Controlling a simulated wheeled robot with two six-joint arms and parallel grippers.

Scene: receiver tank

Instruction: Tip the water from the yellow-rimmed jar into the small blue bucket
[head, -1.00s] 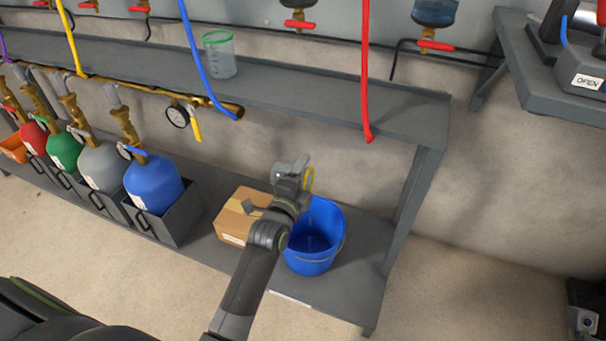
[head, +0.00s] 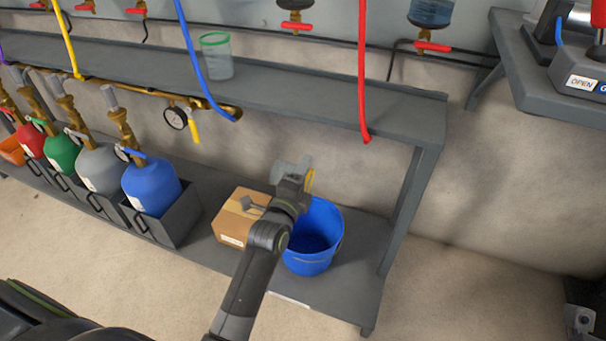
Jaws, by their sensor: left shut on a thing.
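The small blue bucket (head: 325,252) stands upright on the lower shelf, right of a cardboard box. My left gripper (head: 297,178) is above the bucket's back left rim and is shut on the yellow-rimmed jar (head: 310,181). The rest of the jar is mostly hidden by my gripper. I cannot see whether water is in it or flowing from it. My right gripper is not in view.
A green-rimmed clear jar (head: 217,58) stands on the upper shelf (head: 300,98). A cardboard box (head: 236,222) sits left of the bucket. Gas cylinders, the nearest one blue (head: 152,186), stand further left. A red hose (head: 362,80) and a blue hose (head: 196,70) hang over the upper shelf.

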